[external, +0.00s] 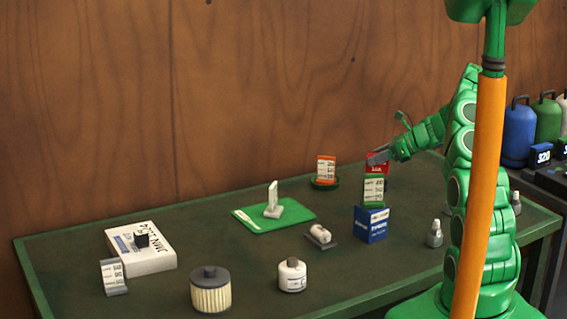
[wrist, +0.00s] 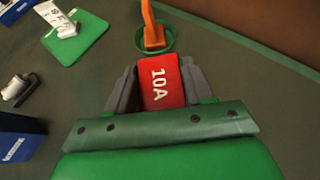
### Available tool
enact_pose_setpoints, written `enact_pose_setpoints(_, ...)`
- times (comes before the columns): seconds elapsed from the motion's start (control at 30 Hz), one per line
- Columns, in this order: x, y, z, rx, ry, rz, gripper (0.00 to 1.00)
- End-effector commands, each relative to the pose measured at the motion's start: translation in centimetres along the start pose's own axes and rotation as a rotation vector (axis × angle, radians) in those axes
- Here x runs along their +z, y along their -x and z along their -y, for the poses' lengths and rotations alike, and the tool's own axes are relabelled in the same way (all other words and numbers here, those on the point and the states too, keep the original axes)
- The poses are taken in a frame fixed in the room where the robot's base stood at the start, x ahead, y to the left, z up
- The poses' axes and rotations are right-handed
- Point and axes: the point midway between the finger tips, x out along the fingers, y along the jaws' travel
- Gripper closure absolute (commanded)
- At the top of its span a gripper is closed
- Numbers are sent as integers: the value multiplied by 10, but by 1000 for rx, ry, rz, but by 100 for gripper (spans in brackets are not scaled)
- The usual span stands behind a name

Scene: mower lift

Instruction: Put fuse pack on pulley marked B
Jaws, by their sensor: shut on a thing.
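The fuse pack, a red block marked 10A (wrist: 161,84), is held between the two grey fingers of my gripper (wrist: 161,78). In the external view my gripper (external: 380,157) holds the red fuse pack (external: 377,166) above the table's back right part. Just below it there are a green card holder (external: 374,188) and a blue box (external: 371,225); I cannot tell if they touch it. An orange card holder (external: 326,168) stands in a round green dish (external: 324,184) to the left, also ahead of the fingers in the wrist view. I cannot make out which thing is the pulley marked B.
A green mat (external: 247,220) bears a pale tilted card stand. A white box (external: 140,250), a ribbed filter (external: 210,290), a white jar (external: 292,275) and a small cylinder on a grey stand (external: 320,235) stand leftward and in front. Bare table (external: 200,235) lies between them.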

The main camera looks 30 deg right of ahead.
Motion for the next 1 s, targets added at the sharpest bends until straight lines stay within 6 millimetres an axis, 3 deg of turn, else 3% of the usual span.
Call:
enact_pose_setpoints(0.27,-28,-16,1,1,-3,-2,79)
enact_pose_setpoints(0.67,-30,-18,2,0,0,-1,79)
enact_pose_setpoints(0.7,-31,-17,2,0,0,0,45)
enact_pose_setpoints(0.87,-30,-17,2,0,0,0,23)
enact_pose_setpoints(1.0,-30,-17,2,0,0,0,23)
